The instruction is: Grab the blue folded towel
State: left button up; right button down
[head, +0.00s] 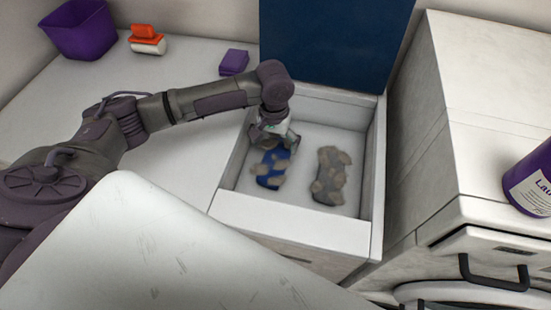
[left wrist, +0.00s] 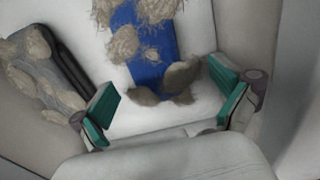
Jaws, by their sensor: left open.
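The blue folded towel (head: 272,170) lies on the floor of an open white drawer-like bin (head: 293,228), with tan fluffy clumps on it. In the left wrist view the blue towel (left wrist: 150,50) lies at the top middle, its near end covered by clumps. My left gripper (head: 275,143) reaches down into the bin at the towel's far end. In the left wrist view my left gripper (left wrist: 166,110) is open, its green-padded fingers spread wide with nothing between the pads. Whether they touch the towel cannot be told. My right gripper is not in view.
A grey item (head: 330,175) with tan clumps lies in the bin, right of the towel. The bin walls are close around both. A dark blue panel (head: 335,40) rises behind. A purple bin (head: 80,30), a purple block (head: 234,62) and a purple bottle (head: 530,180) stand outside.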

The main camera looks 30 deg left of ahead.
aim_at(277, 152)
pick_arm(q)
jog(key=f, duration=0.5)
jog(key=shift+w+d, duration=0.1)
jog(key=shift+d, duration=0.2)
jog(key=shift+c, duration=0.3)
jog(key=c, duration=1.1)
jog(key=shift+c, duration=0.2)
jog(key=shift+r, duration=0.15)
